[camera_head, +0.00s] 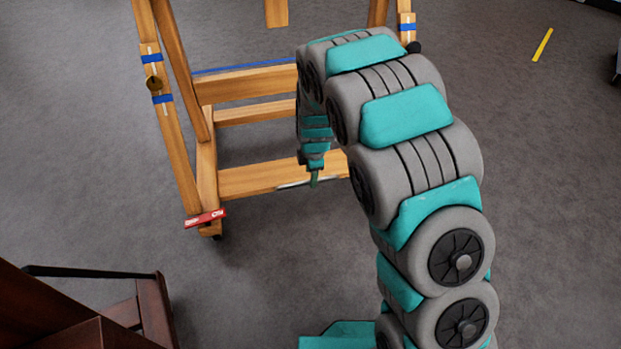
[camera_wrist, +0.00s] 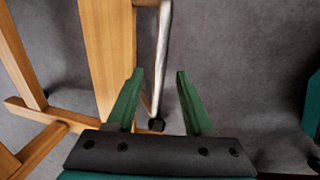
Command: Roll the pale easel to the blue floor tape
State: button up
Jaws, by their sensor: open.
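The pale wooden easel (camera_head: 260,84) stands on the floor at upper left to centre in the head view, with blue bands on its posts. Its low front bar (camera_head: 250,180) carries a metal handle (camera_head: 292,185). My gripper (camera_head: 314,180) is open at this handle, partly hidden by my arm. In the wrist view, the metal handle (camera_wrist: 161,50) runs between the two green fingers of my gripper (camera_wrist: 159,75), not clasped. A thin blue strip (camera_head: 240,68) shows just beyond a crossbar of the easel; I cannot tell whether it lies on the floor.
A red clip-like piece (camera_head: 205,218) sits at the easel's front left foot, above a caster. A dark brown wooden frame (camera_head: 152,310) stands at lower left. A yellow strip (camera_head: 542,44) lies on the grey carpet at upper right. The carpet on the right is mostly clear.

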jog(key=shift+w+a+f, duration=0.1)
jog(key=shift+w+f, duration=0.05)
jog(key=shift+f, duration=0.5)
jog(key=shift+w+f, duration=0.15)
jog(key=shift+f, duration=0.5)
jog(key=shift+c, duration=0.3)
grip_shut()
